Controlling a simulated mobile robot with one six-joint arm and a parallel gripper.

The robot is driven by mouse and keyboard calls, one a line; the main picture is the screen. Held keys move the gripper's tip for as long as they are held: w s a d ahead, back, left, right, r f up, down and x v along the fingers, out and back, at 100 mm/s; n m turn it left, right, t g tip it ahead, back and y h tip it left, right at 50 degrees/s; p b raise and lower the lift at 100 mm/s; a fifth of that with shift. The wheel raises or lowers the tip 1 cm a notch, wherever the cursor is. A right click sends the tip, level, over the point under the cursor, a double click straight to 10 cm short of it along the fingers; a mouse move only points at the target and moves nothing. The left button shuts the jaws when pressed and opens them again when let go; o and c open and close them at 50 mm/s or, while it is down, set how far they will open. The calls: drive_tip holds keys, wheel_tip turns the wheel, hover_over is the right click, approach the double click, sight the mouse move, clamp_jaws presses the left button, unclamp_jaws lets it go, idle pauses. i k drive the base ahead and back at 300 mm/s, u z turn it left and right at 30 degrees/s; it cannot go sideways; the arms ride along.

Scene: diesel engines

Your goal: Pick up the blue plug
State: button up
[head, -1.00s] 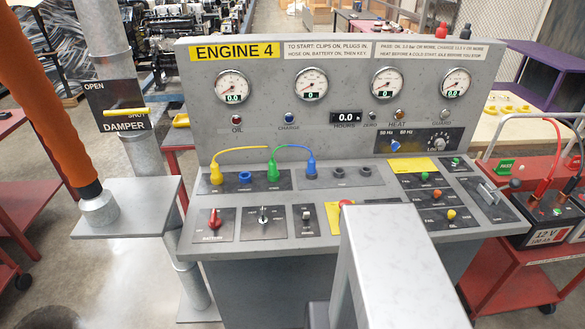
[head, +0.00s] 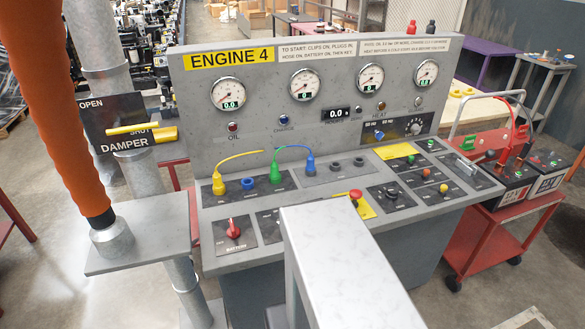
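The blue plug (head: 310,167) stands upright at the left end of a dark socket plate on the engine console, with a blue cable arching left from its top. Whether it is fully seated in a socket cannot be told. The green plug (head: 275,174) stands to its left, and the yellow plug (head: 218,185) further left with a yellow cable. A blue-ringed socket (head: 248,183) lies between yellow and green. My gripper is not in view; a pale grey part in the foreground, likely my arm, covers some of the console's lower front.
Two empty dark sockets (head: 347,164) lie right of the blue plug. A red knob (head: 233,229) and a red mushroom button (head: 356,195) sit nearer. An orange hose (head: 48,110) rises at left beside the damper lever (head: 142,130). A red cart (head: 490,225) with batteries stands at right.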

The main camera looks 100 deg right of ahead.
sight(310, 167)
drive_tip(key=z, duration=0.05)
drive_tip(key=i, duration=0.55)
drive_tip(key=u, duration=0.45)
drive_tip(key=k, duration=0.15)
drive_tip(key=z, duration=2.7)
